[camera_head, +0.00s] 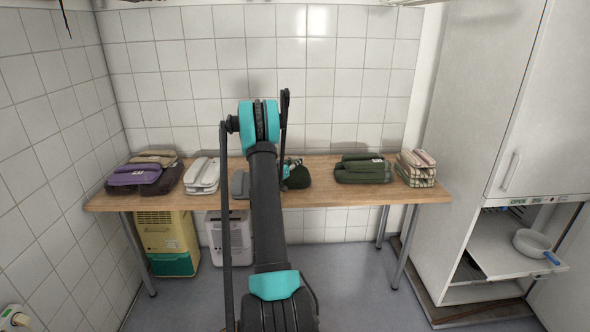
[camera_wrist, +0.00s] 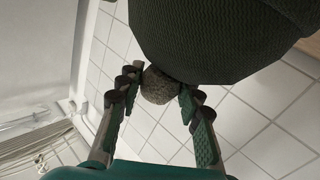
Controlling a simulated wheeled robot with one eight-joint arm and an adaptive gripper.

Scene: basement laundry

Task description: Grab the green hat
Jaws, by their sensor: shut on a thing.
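The green hat (camera_head: 298,178) is a dark knitted hat at the middle of the table, just right of my arm, which hides part of it. In the wrist view the hat (camera_wrist: 215,38) fills the upper right, with a round grey-brown pompom (camera_wrist: 158,87) on it. My gripper (camera_wrist: 161,91) is shut on the hat by this pompom, one finger on each side. In the head view my gripper is mostly hidden behind my arm. I cannot tell whether the hat still touches the table.
The wooden table (camera_head: 330,195) also bears purple and brown folded cloths (camera_head: 135,177), white ones (camera_head: 202,175), dark green ones (camera_head: 363,170) and plaid ones (camera_head: 416,168). A yellow-green unit (camera_head: 168,240) stands below. A cabinet (camera_head: 490,110) with a pulled-out shelf and bowl (camera_head: 535,242) is at right.

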